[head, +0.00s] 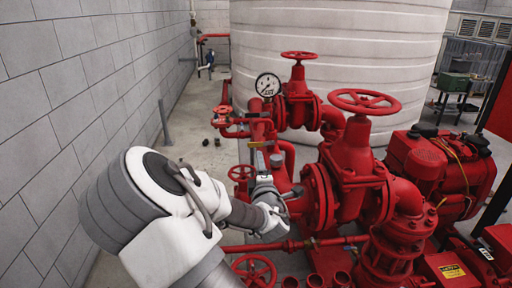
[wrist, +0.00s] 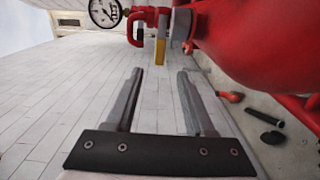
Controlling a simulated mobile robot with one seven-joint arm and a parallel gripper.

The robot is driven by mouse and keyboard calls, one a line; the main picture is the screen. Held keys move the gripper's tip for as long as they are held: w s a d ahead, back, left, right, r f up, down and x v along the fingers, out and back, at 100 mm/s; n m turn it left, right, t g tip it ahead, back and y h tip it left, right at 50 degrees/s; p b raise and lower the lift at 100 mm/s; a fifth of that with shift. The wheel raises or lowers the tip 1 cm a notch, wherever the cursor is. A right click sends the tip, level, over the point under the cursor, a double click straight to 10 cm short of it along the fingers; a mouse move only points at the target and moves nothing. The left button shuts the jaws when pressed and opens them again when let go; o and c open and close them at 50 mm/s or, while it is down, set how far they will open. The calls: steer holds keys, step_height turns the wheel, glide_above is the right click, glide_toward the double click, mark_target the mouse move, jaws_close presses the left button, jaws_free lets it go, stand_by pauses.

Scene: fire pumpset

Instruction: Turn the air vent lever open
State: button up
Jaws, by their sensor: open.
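The air vent lever (wrist: 160,51) is a small yellow handle in the wrist view, at the top centre below a red pipe fitting. It hangs just beyond my fingertips, roughly in line with the gap between them. My gripper (wrist: 162,72) is open, with its two grey fingers apart and nothing between them. The lever looks clear of both fingers. In the head view my arm reaches in from the lower left to the red pipework. The gripper's tips and the lever are too small there to tell their contact.
A pressure gauge (head: 267,85) sits above the pipework and shows in the wrist view (wrist: 105,12). Red handwheel valves (head: 365,102) and a red engine (head: 440,165) crowd the right. A grey block wall (head: 70,75) runs along the left. Open floor (head: 195,125) lies between wall and pipes.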

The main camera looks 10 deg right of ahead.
mark_target(256, 145)
steer(key=w, duration=0.7)
steer(key=w+p, duration=0.1)
steer(key=w, duration=0.3)
steer(key=shift+d, duration=0.4)
jaws_close()
stand_by(0.9)
